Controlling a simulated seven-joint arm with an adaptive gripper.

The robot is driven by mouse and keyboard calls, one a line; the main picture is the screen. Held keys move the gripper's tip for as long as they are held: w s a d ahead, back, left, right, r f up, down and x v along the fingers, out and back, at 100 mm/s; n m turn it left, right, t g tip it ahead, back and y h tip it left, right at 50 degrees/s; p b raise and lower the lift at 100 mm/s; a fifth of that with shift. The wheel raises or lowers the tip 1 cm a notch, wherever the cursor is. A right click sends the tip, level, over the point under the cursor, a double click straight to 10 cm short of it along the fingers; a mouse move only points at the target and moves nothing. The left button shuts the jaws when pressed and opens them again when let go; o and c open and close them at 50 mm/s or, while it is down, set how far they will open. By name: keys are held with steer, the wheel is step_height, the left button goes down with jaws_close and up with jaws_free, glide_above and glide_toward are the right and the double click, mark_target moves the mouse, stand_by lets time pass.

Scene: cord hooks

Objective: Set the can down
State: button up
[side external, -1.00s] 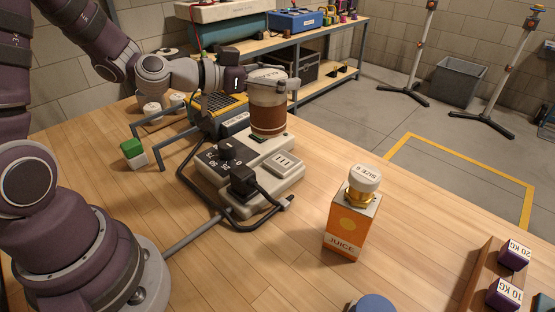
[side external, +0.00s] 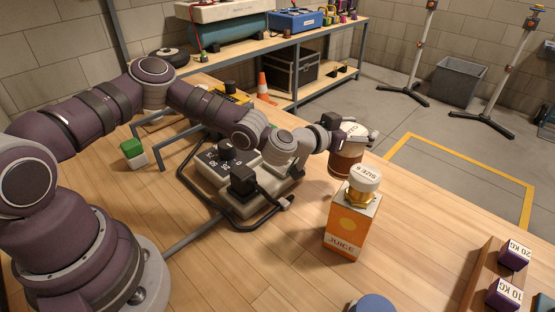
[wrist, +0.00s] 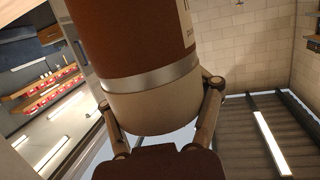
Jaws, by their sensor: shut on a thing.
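The can (side external: 345,163) is brown with a pale band and a light top. My gripper (side external: 357,140) is shut on it, near its upper part in the side view. The can is behind the juice carton, which hides part of its lower end, so I cannot tell whether it touches the table. In the wrist view the can (wrist: 150,85) fills the middle, with a gripper finger on each side.
An orange juice carton (side external: 350,230) with a white-topped gold cap (side external: 363,180) stands close in front of the can. A pale device with a black plug (side external: 243,182) lies to the left. Bare wooden table (side external: 430,220) is to the right.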

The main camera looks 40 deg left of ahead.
mark_target(355, 151)
step_height(355, 151, down, 5)
steer(key=shift+r, duration=0.1)
steer(key=o, duration=1.3)
steer(key=shift+o, duration=0.2)
